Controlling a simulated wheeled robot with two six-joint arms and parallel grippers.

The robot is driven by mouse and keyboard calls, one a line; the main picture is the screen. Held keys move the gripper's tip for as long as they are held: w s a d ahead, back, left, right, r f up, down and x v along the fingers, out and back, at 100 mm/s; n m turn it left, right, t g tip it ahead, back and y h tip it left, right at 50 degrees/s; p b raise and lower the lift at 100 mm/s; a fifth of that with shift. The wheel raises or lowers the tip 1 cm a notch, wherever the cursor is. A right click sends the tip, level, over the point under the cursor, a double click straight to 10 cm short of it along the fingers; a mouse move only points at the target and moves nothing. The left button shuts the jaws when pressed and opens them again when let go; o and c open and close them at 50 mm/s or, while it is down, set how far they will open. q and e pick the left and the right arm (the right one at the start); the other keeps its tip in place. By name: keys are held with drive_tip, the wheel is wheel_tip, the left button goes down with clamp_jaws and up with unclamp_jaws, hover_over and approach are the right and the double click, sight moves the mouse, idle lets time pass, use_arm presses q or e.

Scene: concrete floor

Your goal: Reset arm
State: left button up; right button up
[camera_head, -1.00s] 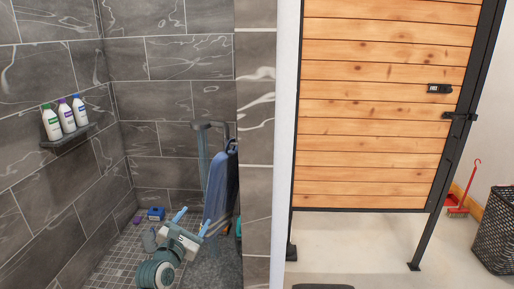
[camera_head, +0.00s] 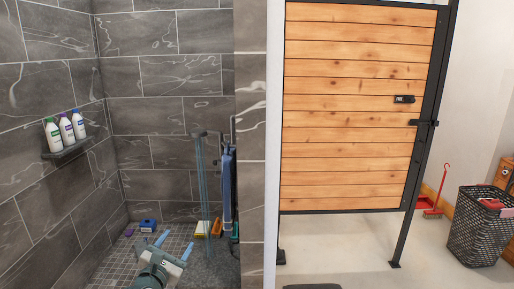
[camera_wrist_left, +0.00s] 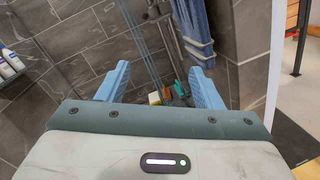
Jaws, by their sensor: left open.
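My left gripper (camera_head: 174,242) shows at the lower left of the head view, in front of the tiled shower stall. Its two blue fingers are apart with nothing between them. In the left wrist view the same open fingers (camera_wrist_left: 160,88) frame the stall's back corner, tilted in the picture. The fingers touch nothing that I can see. My right gripper is in neither view.
A shelf (camera_head: 66,149) with three bottles hangs on the left wall. A blue towel (camera_head: 228,188) hangs by the partition (camera_head: 250,150). Small items, including a blue box (camera_head: 147,225), lie on the stall floor. A wooden door (camera_head: 355,110) and black basket (camera_head: 478,235) stand right.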

use_arm(q)
drive_tip(key=s+a+f+m+g+y, duration=0.1)
drive_tip(key=s+f+m+g, duration=0.15)
drive_tip(key=f, duration=0.85)
drive_tip(key=s+a+f+m+g+y, duration=0.1)
drive_tip(key=s+f+m+g, duration=0.2)
drive_tip(key=f, duration=0.9)
drive_tip(key=s+a+f+m+g+y, duration=0.15)
drive_tip(key=f+m, duration=0.25)
drive_tip(key=f, duration=0.7)
drive_tip(key=s+a+f+m+g, duration=0.25)
drive_tip(key=s+f+m, duration=0.55)
drive_tip(key=s+f, duration=1.05)
drive_tip(key=s+a+f+m+g, duration=0.1)
drive_tip(key=s+f+m+g, duration=0.2)
drive_tip(key=s, duration=1.4)
drive_tip(key=s+a+f+m+g, duration=0.1)
drive_tip(key=s+f+m+g, duration=0.3)
drive_tip(key=s+f+m, duration=0.4)
drive_tip(key=s+f, duration=0.5)
drive_tip(key=s, duration=0.5)
drive_tip(key=shift+a+f+m+y, duration=0.15)
drive_tip(key=shift+m+y, duration=0.2)
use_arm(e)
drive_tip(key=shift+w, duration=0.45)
